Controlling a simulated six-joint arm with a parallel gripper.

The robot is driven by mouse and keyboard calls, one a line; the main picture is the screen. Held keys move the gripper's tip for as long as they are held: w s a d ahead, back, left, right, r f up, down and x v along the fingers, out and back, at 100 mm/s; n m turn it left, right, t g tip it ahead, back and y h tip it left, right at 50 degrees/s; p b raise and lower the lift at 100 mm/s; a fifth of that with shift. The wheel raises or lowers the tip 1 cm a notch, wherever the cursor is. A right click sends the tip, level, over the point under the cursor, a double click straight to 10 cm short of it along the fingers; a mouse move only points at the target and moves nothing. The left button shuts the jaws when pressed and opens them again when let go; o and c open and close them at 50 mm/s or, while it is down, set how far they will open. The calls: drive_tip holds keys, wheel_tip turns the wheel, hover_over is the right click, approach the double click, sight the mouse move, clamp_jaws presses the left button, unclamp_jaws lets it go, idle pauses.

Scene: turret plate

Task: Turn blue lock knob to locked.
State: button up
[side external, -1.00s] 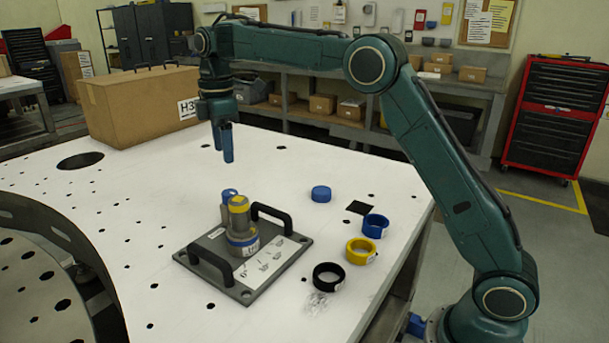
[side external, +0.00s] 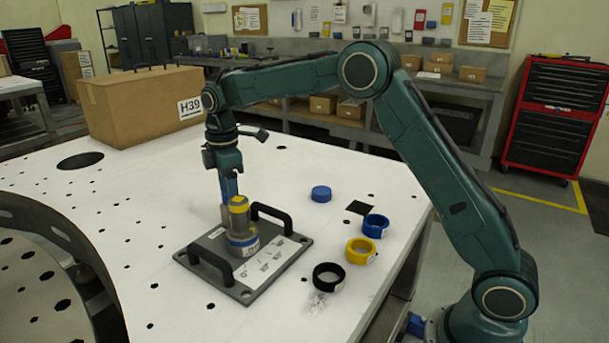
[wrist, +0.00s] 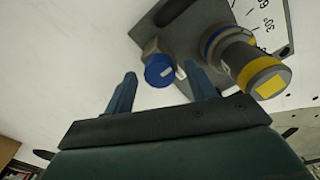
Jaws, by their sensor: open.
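The blue lock knob (wrist: 158,70) shows in the wrist view as a round blue cap with a small white mark, on a grey stem. It lies beyond and between my fingertips, with a gap to each. In the side view my gripper (side external: 229,187) points down just behind the yellow-topped turret post (side external: 240,215), and its blue fingers and this post mostly hide the knob. The post also shows in the wrist view (wrist: 250,68), close to my right finger. My gripper is open and empty. The grey turret plate (side external: 193,262) lies flat on the table.
Two black handles (side external: 271,216) rise from the plate. A blue cap (side external: 321,194) and blue, yellow (side external: 361,251) and black rings (side external: 328,276) lie to its right. A cardboard box (side external: 135,108) stands at the back left.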

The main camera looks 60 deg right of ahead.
drive_tip(key=c, duration=1)
